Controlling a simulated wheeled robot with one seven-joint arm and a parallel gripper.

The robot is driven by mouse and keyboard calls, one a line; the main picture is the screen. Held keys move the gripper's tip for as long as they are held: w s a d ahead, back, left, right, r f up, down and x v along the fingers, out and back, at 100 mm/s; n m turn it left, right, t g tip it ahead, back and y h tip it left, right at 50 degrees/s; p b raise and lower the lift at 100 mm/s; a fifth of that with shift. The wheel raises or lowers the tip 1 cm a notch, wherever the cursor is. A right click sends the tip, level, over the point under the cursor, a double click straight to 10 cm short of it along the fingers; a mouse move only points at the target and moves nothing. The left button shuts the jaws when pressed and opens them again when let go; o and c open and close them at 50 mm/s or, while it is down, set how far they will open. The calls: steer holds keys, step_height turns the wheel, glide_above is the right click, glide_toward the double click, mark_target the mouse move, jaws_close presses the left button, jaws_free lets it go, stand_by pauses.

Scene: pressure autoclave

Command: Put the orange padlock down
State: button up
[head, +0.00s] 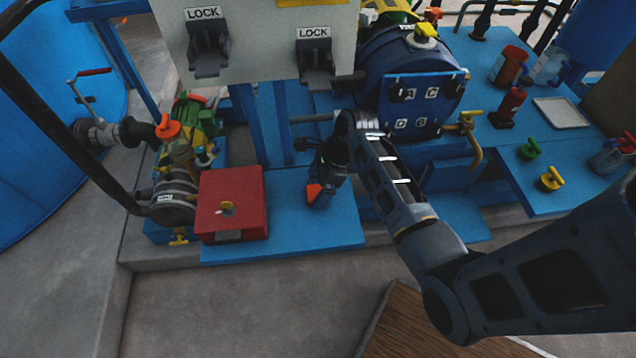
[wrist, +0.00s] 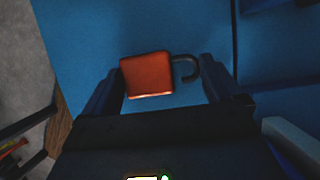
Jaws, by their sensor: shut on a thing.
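The orange padlock (head: 313,193) is at the end of my arm in the head view, low over the blue bench (head: 300,225). In the wrist view the padlock (wrist: 147,76) lies between the two fingers, its body to the left and its dark open-looking shackle to the right. My gripper (head: 322,180) is shut on it and points down; it also shows in the wrist view (wrist: 163,82). I cannot tell whether the padlock touches the blue surface. Part of it is hidden by the gripper in the head view.
A red box (head: 231,190) stands on the bench to the left of my gripper. A blue vessel (head: 412,75) with a lettered panel is behind to the right. LOCK-labelled switches (head: 316,65) hang on a white panel above. Bare blue surface lies around the gripper's front and left.

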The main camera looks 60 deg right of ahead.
steer(key=shift+f, duration=0.1)
steer(key=o, duration=0.8)
steer(key=p+v, duration=0.2)
steer(key=v, duration=1)
steer(key=s+a+f+n+t+h, duration=0.3)
steer(key=s+a+n+t+h, duration=0.15)
steer(key=s+a+n, duration=0.65)
steer(key=s+a+r+n+t, duration=0.2)
steer(key=s+a+r+n, duration=0.1)
steer(key=r, duration=0.4)
steer(key=s+a+r+n+t+y, duration=0.1)
steer(key=s+a+r+n+t, duration=0.1)
steer(key=a+r+n, duration=0.3)
steer(key=s+a+r+n+t, duration=0.3)
steer(key=s+a+r+n, duration=0.1)
steer(key=r+n, duration=0.5)
steer(key=shift+s+a+y, duration=0.1)
steer(key=shift+s+y, duration=0.25)
steer(key=shift+s, duration=0.25)
